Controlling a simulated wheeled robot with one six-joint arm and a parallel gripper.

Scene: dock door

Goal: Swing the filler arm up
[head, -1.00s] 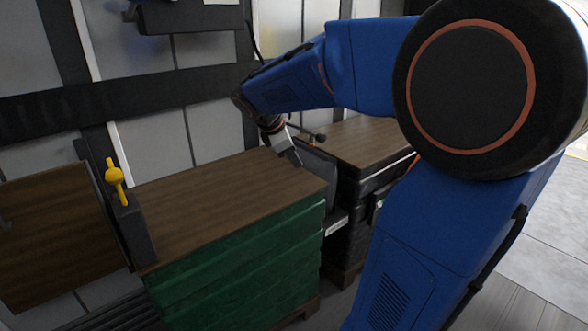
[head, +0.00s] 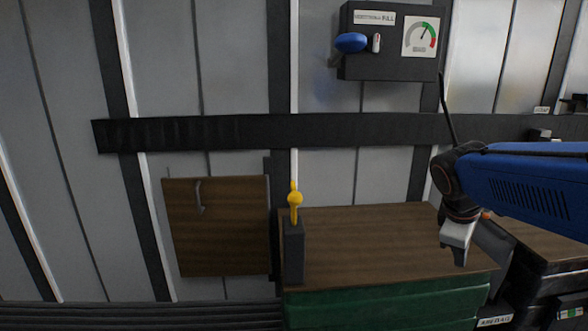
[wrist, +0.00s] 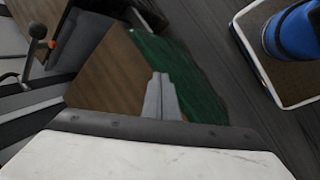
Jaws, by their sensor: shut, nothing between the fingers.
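Nothing in view is clearly marked as the filler arm. A yellow handle (head: 295,201) stands upright on a dark post (head: 294,252) at the left end of a green, wood-topped cabinet (head: 375,245). My gripper (head: 459,256) hangs over the right end of the wood top, well to the right of the yellow handle. In the wrist view its fingers (wrist: 160,82) are together and empty, apart from the lever.
A wooden panel with a curved handle (head: 217,226) is on the left. A dark box with a gauge and blue knob (head: 389,40) is on the wall above. A dark rail (head: 200,133) crosses the wall. A second wood-topped unit (head: 540,255) stands at right.

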